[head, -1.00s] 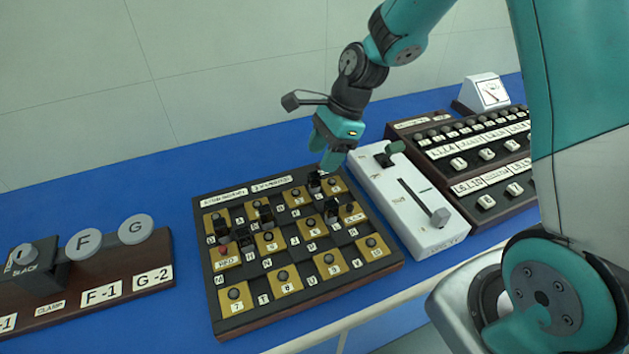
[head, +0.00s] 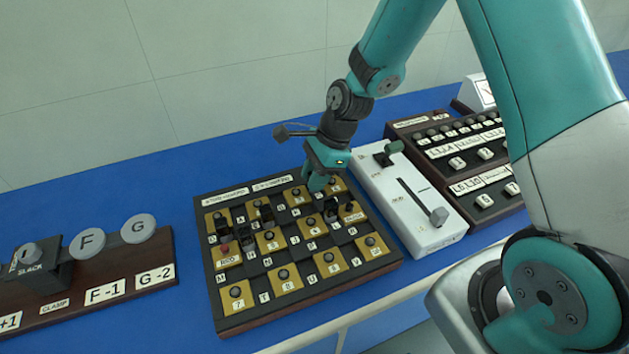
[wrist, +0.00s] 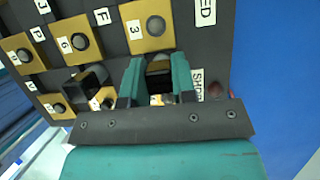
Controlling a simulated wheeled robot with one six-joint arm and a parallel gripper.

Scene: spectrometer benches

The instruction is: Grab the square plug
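The plug board (head: 300,301) is a dark panel with brass plates, round knobs and several black square plugs. One black square plug (head: 331,207) stands right of the middle, just in front of my gripper (head: 314,184). My gripper points down at the board's far right part. In the wrist view my gripper (wrist: 157,82) has its two teal fingers apart, low over the board.
A white slider box (head: 422,218) stands close on the right of the board, with a dark button panel (head: 463,160) beyond it. A wooden panel with round discs (head: 130,274) is at left. The blue bench (head: 160,175) is clear behind the board.

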